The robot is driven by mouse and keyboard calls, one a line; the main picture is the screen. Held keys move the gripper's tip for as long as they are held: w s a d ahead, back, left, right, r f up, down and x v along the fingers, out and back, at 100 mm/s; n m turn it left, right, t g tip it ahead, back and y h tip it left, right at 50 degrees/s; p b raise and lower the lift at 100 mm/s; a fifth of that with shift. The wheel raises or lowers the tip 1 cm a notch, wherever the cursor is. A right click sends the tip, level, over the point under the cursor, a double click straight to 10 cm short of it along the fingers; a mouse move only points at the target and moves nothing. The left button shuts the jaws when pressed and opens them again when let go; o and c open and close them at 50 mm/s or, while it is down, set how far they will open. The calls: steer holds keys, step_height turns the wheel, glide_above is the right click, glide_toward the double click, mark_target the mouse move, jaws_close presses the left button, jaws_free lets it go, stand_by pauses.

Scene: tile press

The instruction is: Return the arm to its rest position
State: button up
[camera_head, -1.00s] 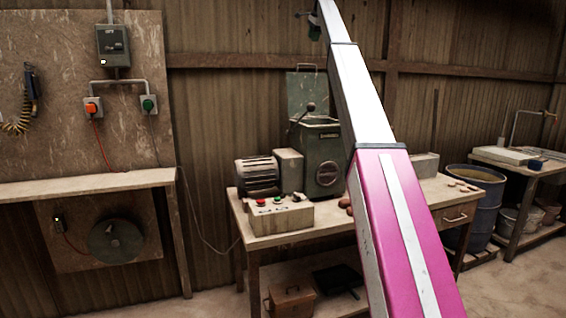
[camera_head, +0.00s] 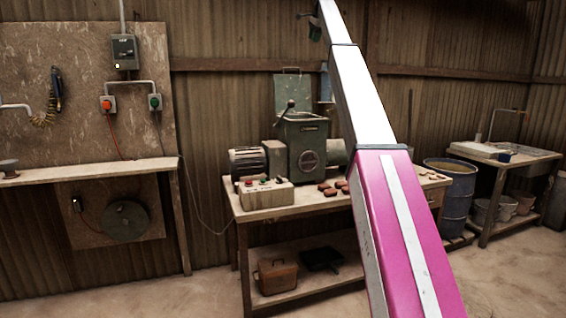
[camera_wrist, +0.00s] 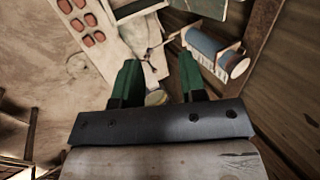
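My arm, pink below and white above, rises steeply across the head view and leans left toward the top. A small dark and green part at its upper end (camera_head: 315,28) seems to belong to my gripper, but it is too small to tell. In the wrist view my gripper (camera_wrist: 158,76) shows two green fingers spread apart. I see nothing clasped between them. A pale yellowish round thing (camera_wrist: 156,98) shows in the gap, and I cannot tell how far beyond it is.
A workbench (camera_head: 330,203) bears a green press (camera_head: 305,145), a control box (camera_head: 265,193) and reddish-brown tiles (camera_head: 328,189); several tiles (camera_wrist: 85,28) also show in the wrist view. A blue drum (camera_head: 457,200) and sink table (camera_head: 500,152) stand right. Floor in front is bare.

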steer(key=s+d+f+n+g, duration=0.15)
steer(key=s+f, duration=0.55)
steer(key=f, duration=1.3)
steer(key=s+f+n+h, duration=0.1)
steer(key=s+f+n, duration=0.35)
steer(key=f, duration=1.55)
steer(key=s+f+g, duration=0.1)
steer(key=s+f, duration=0.7)
steer(key=f, duration=1.2)
steer(key=s+f+n+g, duration=0.1)
steer(key=s+f+n, duration=0.1)
steer(key=s+f, duration=0.9)
steer(key=s+d+f+n, duration=0.1)
steer(key=s+f+n, duration=0.2)
steer(key=s+f, duration=0.9)
steer(key=s+d+f+n+g+h, duration=0.1)
steer(key=s+f+n, duration=0.2)
steer(key=s+f, duration=0.9)
steer(key=s, duration=1.2)
steer(key=shift+s+g, duration=0.2)
steer(key=shift+g, duration=0.15)
steer(key=shift+d, duration=0.1)
